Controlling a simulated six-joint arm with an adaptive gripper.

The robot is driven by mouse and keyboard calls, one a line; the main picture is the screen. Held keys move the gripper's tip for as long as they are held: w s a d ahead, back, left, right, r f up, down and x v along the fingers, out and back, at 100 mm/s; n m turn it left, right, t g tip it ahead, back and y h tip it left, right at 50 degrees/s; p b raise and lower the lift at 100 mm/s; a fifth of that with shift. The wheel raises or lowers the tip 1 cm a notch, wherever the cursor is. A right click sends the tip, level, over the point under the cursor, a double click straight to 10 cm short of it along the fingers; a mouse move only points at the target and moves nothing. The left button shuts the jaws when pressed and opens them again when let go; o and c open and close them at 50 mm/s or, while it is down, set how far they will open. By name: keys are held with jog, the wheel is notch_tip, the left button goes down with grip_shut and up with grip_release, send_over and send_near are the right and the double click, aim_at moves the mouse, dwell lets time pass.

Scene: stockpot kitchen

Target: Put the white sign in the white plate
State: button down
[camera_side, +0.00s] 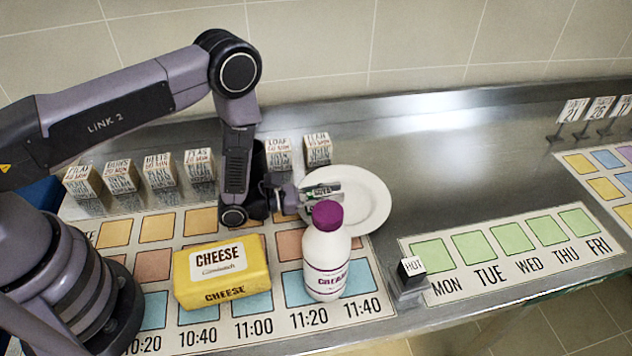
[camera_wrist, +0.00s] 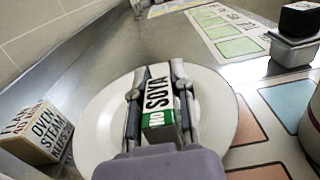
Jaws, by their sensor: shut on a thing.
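The white plate (camera_side: 374,203) lies on the steel counter behind the cream bottle, and it fills the middle of the wrist view (camera_wrist: 100,112). My gripper (camera_side: 318,190) is over the plate's left part. It is shut on a white sign (camera_wrist: 158,88) with black "NO SOYA" lettering and a green end, one finger on each side. In the side view the sign is small and partly hidden by the fingers and the purple cap. I cannot tell whether the sign touches the plate.
A cream bottle (camera_side: 326,262) with a purple cap stands in front of the plate, beside a yellow cheese block (camera_side: 221,272). Several lettered cubes (camera_side: 317,149) line the back left. A black "HOT" block (camera_side: 411,268) sits at right.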

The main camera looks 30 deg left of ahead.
jog(key=shift+f, duration=0.4)
jog(key=c, duration=1)
grip_release()
jog(key=shift+f, duration=0.1)
